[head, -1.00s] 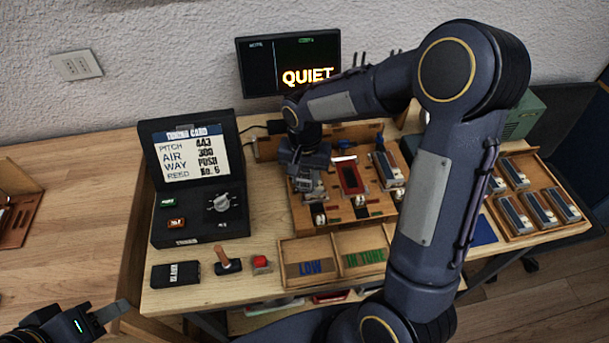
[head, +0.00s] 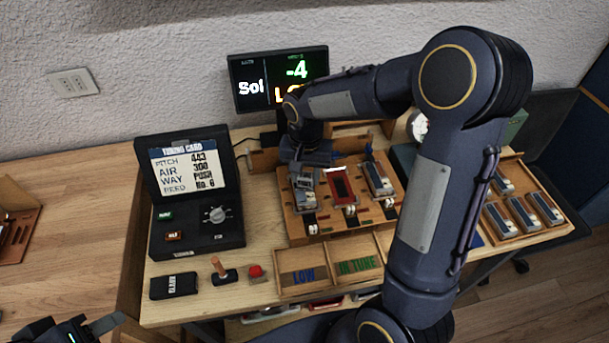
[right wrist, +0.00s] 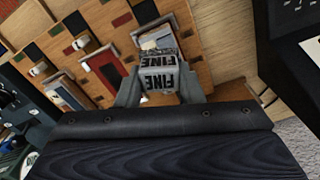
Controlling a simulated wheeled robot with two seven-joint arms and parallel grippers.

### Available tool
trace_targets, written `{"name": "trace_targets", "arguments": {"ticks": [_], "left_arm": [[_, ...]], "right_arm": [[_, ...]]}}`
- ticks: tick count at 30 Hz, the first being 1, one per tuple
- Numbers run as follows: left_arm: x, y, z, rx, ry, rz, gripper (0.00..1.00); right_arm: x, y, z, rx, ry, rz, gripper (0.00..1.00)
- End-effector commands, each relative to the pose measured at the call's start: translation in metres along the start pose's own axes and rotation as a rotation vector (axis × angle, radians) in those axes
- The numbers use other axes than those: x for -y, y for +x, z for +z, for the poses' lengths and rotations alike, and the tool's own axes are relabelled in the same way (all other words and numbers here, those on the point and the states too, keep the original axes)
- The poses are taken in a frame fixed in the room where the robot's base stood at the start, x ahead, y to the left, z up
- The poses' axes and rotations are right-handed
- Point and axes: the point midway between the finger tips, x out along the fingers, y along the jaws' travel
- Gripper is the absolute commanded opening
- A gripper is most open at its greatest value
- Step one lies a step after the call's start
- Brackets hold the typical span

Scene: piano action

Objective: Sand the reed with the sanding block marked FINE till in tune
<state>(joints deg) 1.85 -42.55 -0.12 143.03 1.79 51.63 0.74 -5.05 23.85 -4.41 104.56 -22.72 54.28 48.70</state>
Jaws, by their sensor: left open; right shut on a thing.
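The sanding block (right wrist: 160,75) marked FINE is held between the fingers of my right gripper (right wrist: 160,92), which is shut on it. In the head view my right gripper (head: 304,168) is over the left end of the wooden reed jig (head: 325,225). A reed plate (right wrist: 152,38) shows just beyond the block; whether they touch I cannot tell. My left gripper (head: 95,328) is open and empty at the bottom left. The monitor (head: 278,80) shows a green -4 and a yellow word partly hidden by my right arm. The tuning card (head: 190,168) reads pitch 443, air 300, push, reed No. 6.
A red piece (head: 340,185) and a grey-blue block (head: 378,176) sit on the jig. Trays marked LOW (head: 304,277) and IN TUNE (head: 357,265) lie in front. A black box (head: 173,286), lever (head: 221,270) and red button (head: 256,272) stand left of them. Right tray (head: 525,210) holds several blocks.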

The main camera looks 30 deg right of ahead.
Motion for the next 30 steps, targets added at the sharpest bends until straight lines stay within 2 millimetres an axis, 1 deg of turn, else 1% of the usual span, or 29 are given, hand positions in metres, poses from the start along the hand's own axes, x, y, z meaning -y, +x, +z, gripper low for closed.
{"name": "trace_targets", "arguments": {"ticks": [1,15,19,30], "left_arm": [[-0.002,-0.004,-0.002,0.0,0.0,0.0,0.43],[-0.01,-0.021,-0.011,0.0,0.0,0.0,0.43],[-0.01,-0.023,-0.011,0.0,0.0,0.0,0.43],[-0.01,-0.022,-0.011,0.0,0.0,0.0,0.43]], "right_arm": [[-0.001,-0.006,-0.001,0.0,0.001,0.0,0.09],[-0.005,-0.033,-0.006,-0.001,-0.001,-0.001,0.09],[-0.006,-0.036,-0.006,-0.001,-0.002,0.0,0.09],[-0.006,-0.035,-0.006,-0.001,-0.002,0.0,0.09]]}}
